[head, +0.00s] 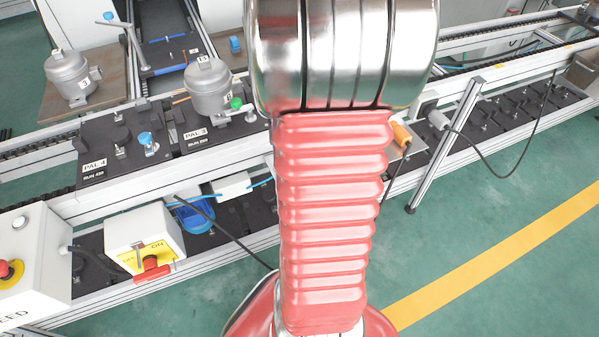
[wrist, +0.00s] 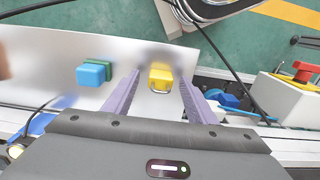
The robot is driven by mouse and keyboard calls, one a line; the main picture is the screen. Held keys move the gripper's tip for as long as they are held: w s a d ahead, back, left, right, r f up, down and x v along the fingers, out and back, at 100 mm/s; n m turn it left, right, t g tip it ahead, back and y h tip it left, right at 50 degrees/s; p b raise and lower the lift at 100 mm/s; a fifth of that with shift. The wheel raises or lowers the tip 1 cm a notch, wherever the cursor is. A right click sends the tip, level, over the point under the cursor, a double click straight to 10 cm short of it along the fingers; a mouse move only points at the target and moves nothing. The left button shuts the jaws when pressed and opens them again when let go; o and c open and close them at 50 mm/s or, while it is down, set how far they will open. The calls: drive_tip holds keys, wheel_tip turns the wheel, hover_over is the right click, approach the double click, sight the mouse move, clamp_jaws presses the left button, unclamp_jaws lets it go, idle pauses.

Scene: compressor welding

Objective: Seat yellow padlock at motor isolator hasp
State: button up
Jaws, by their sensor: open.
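The yellow padlock (wrist: 160,74) shows in the wrist view with its metal shackle toward my gripper, on a pale metal plate (wrist: 40,60). My gripper (wrist: 160,82) is open, its two purple fingers on either side of the padlock with gaps visible. I cannot tell how far the padlock lies beyond the fingertips. The motor isolator (head: 145,243) is a white box with a yellow ON/OFF plate and red handle (head: 152,267), at lower left in the head view. It appears at the right in the wrist view (wrist: 275,98). Its hasp is not clear. My arm hides my gripper in the head view.
A blue block with a green part (wrist: 93,74) lies left of the padlock. A control box with a red button (head: 25,262) stands left of the isolator. A dark cable (head: 225,235) runs beside the isolator. Compressors (head: 208,88) stand on the conveyor behind.

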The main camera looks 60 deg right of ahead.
drive_tip(key=shift+f, duration=0.1)
drive_tip(key=shift+c, duration=0.4)
clamp_jaws()
idle(0.5)
